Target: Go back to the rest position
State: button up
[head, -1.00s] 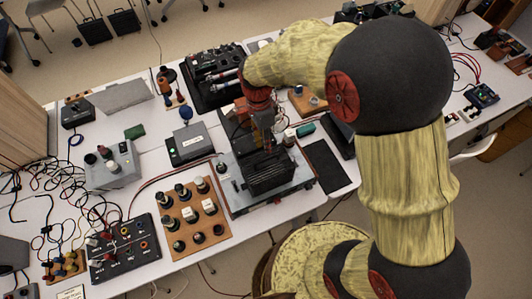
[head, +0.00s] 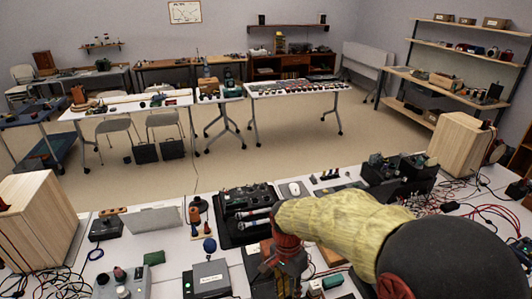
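My gripper (head: 287,283) is at the bottom edge of the head view, below the red wrist joint of my yellow arm. It hangs over the white workbench (head: 172,243). Its fingertips are cut off or too dark to make out, so I cannot tell whether it is open or holds anything.
A black case with microphones (head: 247,213), a grey box (head: 207,278) and a green block (head: 154,258) lie near my gripper. Wooden speaker cabinets (head: 462,145) stand at both sides. Open floor (head: 270,158) separates this bench from tables and shelves behind.

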jog(key=s+d+r+n+t+b, duration=0.8)
jog(key=s+d+r+n, duration=0.1)
jog(key=s+d+r, duration=0.3)
jog(key=shift+s+d+r+y, duration=0.15)
jog(key=shift+s+y, duration=0.15)
jog(key=shift+s, duration=0.45)
jog(key=shift+o, duration=0.4)
dwell(1.0)
